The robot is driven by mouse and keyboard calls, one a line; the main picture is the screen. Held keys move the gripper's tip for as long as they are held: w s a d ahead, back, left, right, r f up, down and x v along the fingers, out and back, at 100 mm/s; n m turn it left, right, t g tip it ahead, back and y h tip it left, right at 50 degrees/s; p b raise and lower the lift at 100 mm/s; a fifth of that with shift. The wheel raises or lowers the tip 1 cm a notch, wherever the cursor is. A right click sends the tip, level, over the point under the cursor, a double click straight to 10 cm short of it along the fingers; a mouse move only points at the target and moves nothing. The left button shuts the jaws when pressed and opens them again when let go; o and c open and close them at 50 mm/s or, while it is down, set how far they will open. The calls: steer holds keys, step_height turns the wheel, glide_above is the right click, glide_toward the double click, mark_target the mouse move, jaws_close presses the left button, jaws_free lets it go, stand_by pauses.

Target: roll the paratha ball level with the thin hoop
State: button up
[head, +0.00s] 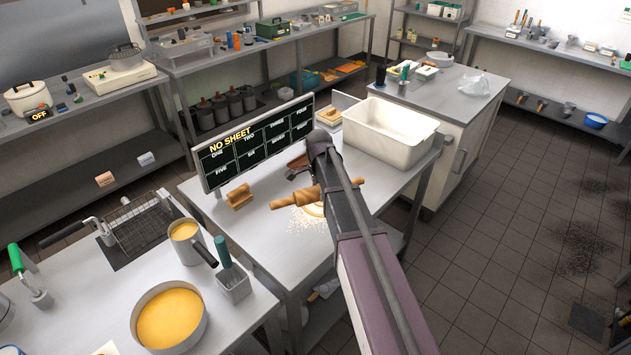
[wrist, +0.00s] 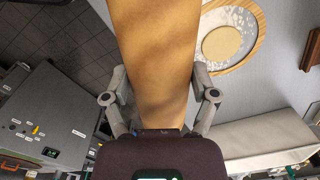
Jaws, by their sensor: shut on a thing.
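My gripper (wrist: 160,92) is shut on a thick wooden rolling pin (wrist: 155,45), one finger on each side of it. In the head view the rolling pin (head: 296,199) lies across, above the near worktable, with my arm hiding part of it. The paratha dough (wrist: 221,43) is a pale, flat round on a floury white patch. A wooden hoop (wrist: 258,28) surrounds it with a gap on the visible side. The pin hides the left part of the hoop. In the head view the hoop and dough are mostly hidden by the pin and arm.
A white tub (head: 390,133) stands at the worktable's back right. A dark board (head: 257,142) reading "NO SHEET" stands along its back left. A wooden stand (head: 239,196) sits left of the pin. A pan of yellow liquid (head: 168,318) is on the front-left counter.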

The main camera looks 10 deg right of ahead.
steer(key=shift+w+d, duration=0.15)
steer(key=shift+w, duration=0.1)
stand_by(0.3)
steer(key=shift+w+f+m+b, duration=0.5)
steer(key=shift+w+m, duration=0.1)
steer(key=shift+m, duration=0.2)
steer(key=w+f+m+b, duration=0.3)
steer(key=w+m, duration=0.3)
steer(key=m, duration=0.2)
steer(key=shift+a+f+b, duration=0.25)
steer(key=shift+f+b, duration=0.05)
steer(key=shift+b, duration=0.05)
steer(key=shift+f, duration=0.15)
steer(key=shift+f+b, duration=4.55)
steer(key=shift+b, duration=0.1)
